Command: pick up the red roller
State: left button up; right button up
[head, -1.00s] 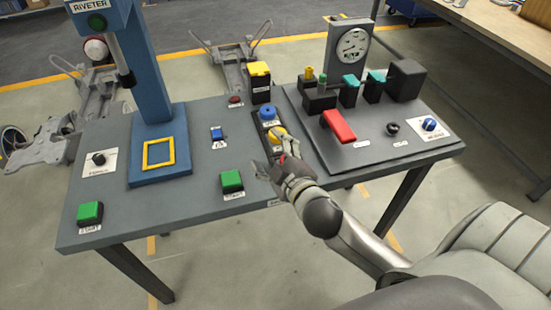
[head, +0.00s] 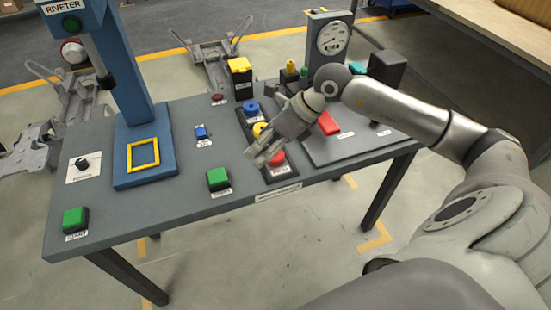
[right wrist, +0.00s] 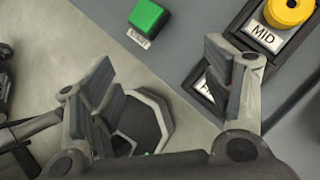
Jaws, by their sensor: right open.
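The red roller (head: 277,159) sits at the near end of a dark rack (head: 284,174) close to the table's front edge. The arm and fingers partly cover it. In the same rack are a yellow roller (head: 260,129) and a blue roller (head: 250,107). My right gripper (head: 260,156) is open and empty, above and beside the red roller. In the right wrist view its fingers (right wrist: 160,68) are spread apart. That view shows the yellow roller (right wrist: 288,11) by a MID label; the red roller is not visible there, with the right finger over the near label. My left gripper is not in view.
A green button (head: 218,178) stands left of the rack. A blue riveter (head: 145,158) stands farther left. On the right is a fixture plate with a red block (head: 328,122) and a gauge (head: 329,38), partly behind my arm.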

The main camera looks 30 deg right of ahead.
jog(key=d+h, duration=0.4)
jog(key=d, duration=0.4)
send_over(278, 154)
jog(key=s, duration=0.2)
jog(key=shift+g, duration=0.3)
jog(key=f, duration=0.3)
jog(key=f+p, duration=0.1)
jog(key=f, duration=0.1)
jog(key=shift+s+d, duration=0.15)
jog(key=shift+d, duration=0.2)
jog(key=shift+w+a+f, duration=0.15)
jog(key=shift+w+f, duration=0.1)
jog(key=shift+f, duration=0.25)
jog(key=p+x, duration=0.1)
jog(key=x, duration=0.3)
jog(key=shift+w+f, duration=0.1)
jog(key=shift+w, duration=0.1)
jog(key=c, duration=1.2)
